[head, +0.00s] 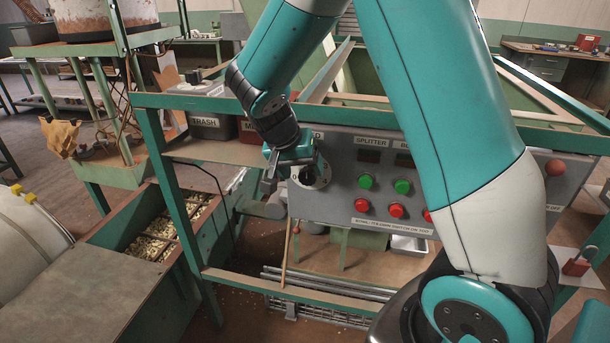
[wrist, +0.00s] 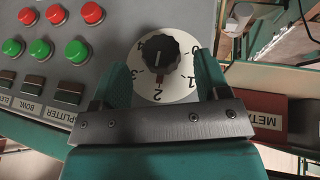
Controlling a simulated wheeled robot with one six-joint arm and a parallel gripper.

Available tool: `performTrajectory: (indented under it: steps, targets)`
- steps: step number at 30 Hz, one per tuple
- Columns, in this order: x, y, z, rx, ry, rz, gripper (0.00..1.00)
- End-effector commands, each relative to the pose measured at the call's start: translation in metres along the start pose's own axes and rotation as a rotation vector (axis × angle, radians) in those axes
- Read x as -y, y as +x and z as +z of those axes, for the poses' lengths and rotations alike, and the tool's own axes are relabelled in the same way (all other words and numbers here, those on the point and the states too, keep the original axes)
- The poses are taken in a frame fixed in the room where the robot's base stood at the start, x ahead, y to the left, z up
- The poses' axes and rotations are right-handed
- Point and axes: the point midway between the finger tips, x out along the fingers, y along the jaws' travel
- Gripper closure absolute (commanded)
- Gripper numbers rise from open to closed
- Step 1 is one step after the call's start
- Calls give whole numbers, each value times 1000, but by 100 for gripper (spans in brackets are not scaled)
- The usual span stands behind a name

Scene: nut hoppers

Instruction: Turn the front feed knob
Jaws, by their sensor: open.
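The feed knob is a round black knob (wrist: 159,61) on a white dial plate numbered 0 to 4, shown upside down in the wrist view. In the head view the dial plate (head: 324,172) sits at the left end of the grey control panel (head: 340,205), and the knob is partly hidden by my gripper. My gripper (head: 292,174) is open in front of the panel. In the wrist view one finger is on each side of the dial, with visible space between fingers and knob. I cannot tell contact or how far the fingertips reach in depth.
Red buttons (head: 397,210) and green buttons (head: 402,186) sit right of the knob. A TRASH bin (head: 211,124) and a METAL bin stand left of the panel. A green frame rail (head: 172,215) runs down the left. A red padlock (head: 577,263) is at far right.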

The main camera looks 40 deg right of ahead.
Motion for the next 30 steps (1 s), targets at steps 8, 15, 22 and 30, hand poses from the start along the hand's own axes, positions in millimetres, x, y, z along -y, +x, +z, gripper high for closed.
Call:
performTrajectory:
  steps: [8,15,22,30]
  targets:
    - [0,29,0,0,1,1,31]
    - [0,31,0,0,1,0,31]
    - [0,31,0,0,1,0,68]
    - [0,31,1,1,3,-6,81]
